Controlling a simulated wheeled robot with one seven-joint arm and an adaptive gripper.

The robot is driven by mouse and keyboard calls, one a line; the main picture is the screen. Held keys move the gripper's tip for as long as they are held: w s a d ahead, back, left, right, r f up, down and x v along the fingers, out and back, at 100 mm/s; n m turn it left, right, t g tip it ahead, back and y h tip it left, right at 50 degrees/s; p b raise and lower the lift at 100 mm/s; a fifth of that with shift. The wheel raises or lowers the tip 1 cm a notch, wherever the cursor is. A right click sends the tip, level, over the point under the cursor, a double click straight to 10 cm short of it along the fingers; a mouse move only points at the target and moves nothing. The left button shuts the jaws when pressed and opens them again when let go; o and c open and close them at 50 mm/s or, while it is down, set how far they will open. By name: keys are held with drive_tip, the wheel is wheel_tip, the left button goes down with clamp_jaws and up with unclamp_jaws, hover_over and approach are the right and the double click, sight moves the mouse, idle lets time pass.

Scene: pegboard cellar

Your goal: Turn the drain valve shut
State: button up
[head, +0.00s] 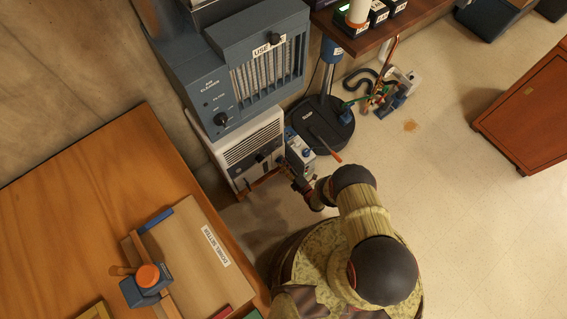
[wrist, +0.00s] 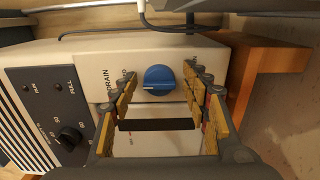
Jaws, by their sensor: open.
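The drain valve is a round blue knob (wrist: 158,79) on the pale end face of a white machine (wrist: 75,62), beside lettering that reads DRAIN. A pale mark shows on the knob's lower left edge. My gripper (wrist: 161,84) is open, with yellow-padded fingers on the left and right of the knob. I see a gap on both sides; whether either fingertip touches it I cannot tell. The left finger hides part of a second label. In the head view, my gripper (head: 302,184) is low at the front of the white machine (head: 246,150), and I cannot make out the knob.
The machine's dark panel (wrist: 48,115) has a black dial. A wooden stand (wrist: 262,75) is right of the knob; a dark cable runs above.

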sight(280, 148)
drive_tip(key=shift+r, duration=0.1)
drive_tip(key=shift+w+r, duration=0.15)
drive_tip(key=shift+r, duration=0.9)
drive_tip(key=o, duration=0.6)
wheel_tip(280, 148, up, 6)
drive_tip(key=shift+w+f, duration=0.1)
drive_tip(key=shift+w+r, duration=0.15)
drive_tip(key=shift+r, duration=1.1)
drive_tip(key=c, duration=0.6)
drive_tip(key=shift+s+f, duration=0.2)
drive_tip(key=shift+s, duration=0.05)
drive_tip(key=shift+s+f, duration=0.1)
